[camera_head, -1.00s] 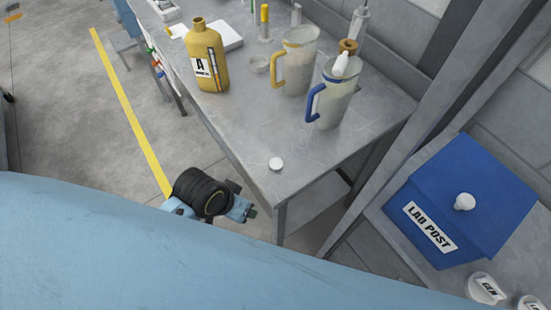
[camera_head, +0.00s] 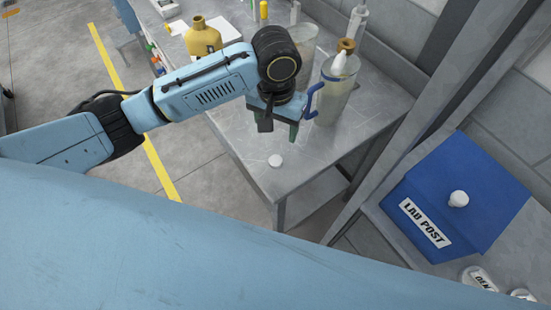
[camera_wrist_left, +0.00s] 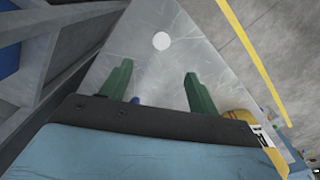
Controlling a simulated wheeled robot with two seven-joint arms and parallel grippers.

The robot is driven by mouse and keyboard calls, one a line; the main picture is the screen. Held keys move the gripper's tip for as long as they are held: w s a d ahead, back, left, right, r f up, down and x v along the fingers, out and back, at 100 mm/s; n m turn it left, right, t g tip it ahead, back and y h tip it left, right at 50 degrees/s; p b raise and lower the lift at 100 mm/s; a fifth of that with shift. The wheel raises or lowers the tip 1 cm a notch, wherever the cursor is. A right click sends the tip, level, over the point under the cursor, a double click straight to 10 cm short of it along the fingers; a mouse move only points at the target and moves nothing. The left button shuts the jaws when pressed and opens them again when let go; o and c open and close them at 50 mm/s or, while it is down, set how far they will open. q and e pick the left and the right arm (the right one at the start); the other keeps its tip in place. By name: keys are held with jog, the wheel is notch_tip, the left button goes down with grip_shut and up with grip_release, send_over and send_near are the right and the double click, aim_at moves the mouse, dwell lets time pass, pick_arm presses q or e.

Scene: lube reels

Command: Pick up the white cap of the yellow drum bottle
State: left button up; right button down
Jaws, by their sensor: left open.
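The white cap (camera_head: 275,161) lies on the grey metal table near its front corner. It also shows in the left wrist view (camera_wrist_left: 161,41), beyond and between my fingertips. The yellow drum bottle (camera_head: 203,38) stands farther back on the table, partly hidden behind my left arm; its yellow side shows at the lower right of the wrist view (camera_wrist_left: 240,117). My left gripper (camera_head: 279,131) is open and empty, above the table and apart from the cap, on the bottle's side of it. My right gripper is not in view.
A blue-handled jug (camera_head: 336,92) stands right beside my left gripper, with another jug (camera_head: 304,42) partly hidden behind the wrist. The table (camera_head: 235,140) is clear around the cap. A blue LAB POST box (camera_head: 470,190) stands on a separate surface at right.

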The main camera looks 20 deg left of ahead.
pick_arm(q)
send_over(275, 160)
notch_tip(275, 160, down, 8)
jog(key=shift+w+r, duration=0.1)
jog(key=shift+w, duration=0.05)
jog(key=shift+f, duration=2.65)
jog(key=c, duration=1.1)
